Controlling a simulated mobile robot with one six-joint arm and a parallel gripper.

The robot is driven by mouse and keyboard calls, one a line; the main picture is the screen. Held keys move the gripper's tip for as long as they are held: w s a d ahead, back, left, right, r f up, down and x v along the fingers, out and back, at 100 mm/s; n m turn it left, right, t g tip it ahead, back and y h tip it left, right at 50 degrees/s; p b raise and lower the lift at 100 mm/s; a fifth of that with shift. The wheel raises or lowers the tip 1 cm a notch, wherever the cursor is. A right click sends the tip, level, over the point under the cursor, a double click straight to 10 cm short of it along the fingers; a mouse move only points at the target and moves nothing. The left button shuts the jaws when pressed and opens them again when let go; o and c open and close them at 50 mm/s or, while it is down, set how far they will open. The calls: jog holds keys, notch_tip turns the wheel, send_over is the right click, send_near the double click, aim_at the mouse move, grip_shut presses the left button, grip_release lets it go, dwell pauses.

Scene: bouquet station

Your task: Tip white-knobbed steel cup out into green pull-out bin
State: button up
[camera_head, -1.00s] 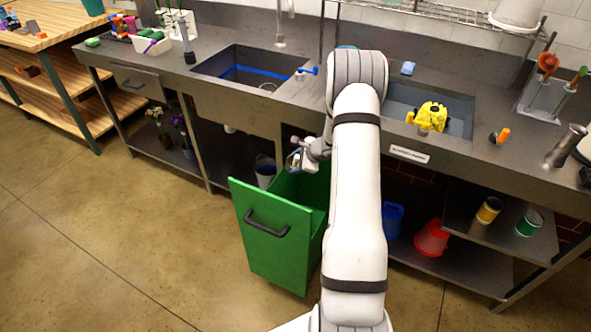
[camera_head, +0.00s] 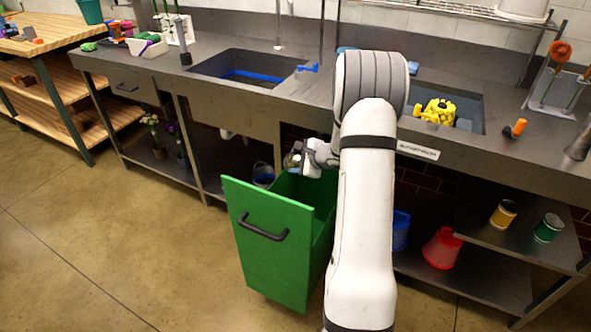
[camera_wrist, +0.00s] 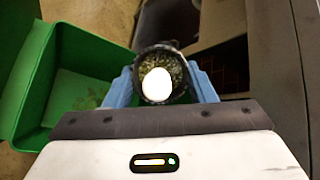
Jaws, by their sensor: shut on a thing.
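The steel cup (camera_wrist: 181,68) is between my gripper's blue fingers in the wrist view, its round rim facing the camera. A white oval knob (camera_wrist: 157,84) covers much of its middle, with speckled greenish matter around it. My gripper (camera_wrist: 163,85) is shut on the cup. In the head view my gripper (camera_head: 297,160) is small, over the back part of the green pull-out bin (camera_head: 266,245), and the cup is hard to make out. The bin is pulled out from under the counter. Its open inside (camera_wrist: 75,95) shows to the left of the cup in the wrist view.
A steel counter (camera_head: 215,95) with two sinks runs behind the bin. A yellow object (camera_head: 437,112) is at the right sink. A blue bucket (camera_head: 400,231) and a red bucket (camera_head: 443,248) stand below, right of my arm. The floor at left is clear.

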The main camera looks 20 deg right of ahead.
jog(key=shift+f+n+t+b, duration=0.2)
jog(key=shift+t+b, duration=0.6)
jog(key=shift+b, duration=1.7)
jog(key=shift+f+n+t+b, duration=0.2)
jog(key=shift+t+b, duration=0.6)
jog(key=shift+b, duration=1.65)
jog(key=shift+b, duration=0.5)
jog(key=n+t+b, duration=0.1)
jog(key=t+b, duration=0.2)
jog(key=b, duration=0.5)
jog(key=shift+f+y, duration=0.15)
jog(key=shift+y, duration=0.25)
jog(key=shift+t+b, duration=0.4)
jog(key=shift+b, duration=0.65)
jog(key=n+t+b, duration=0.1)
jog(key=b, duration=0.6)
jog(key=shift+f+t+y, duration=0.1)
jog(key=shift+t+y, duration=0.2)
jog(key=shift+t, duration=0.1)
jog(key=shift+b, duration=0.45)
jog(key=shift+f+n+t+y+b, duration=0.1)
jog(key=shift+n+t+y+b, duration=0.2)
jog(key=shift+t+b, duration=0.2)
jog(key=shift+r+t, duration=0.25)
jog(key=shift+t, duration=0.15)
jog(key=shift+n+t+y, duration=0.8)
jog(key=shift+t, duration=0.1)
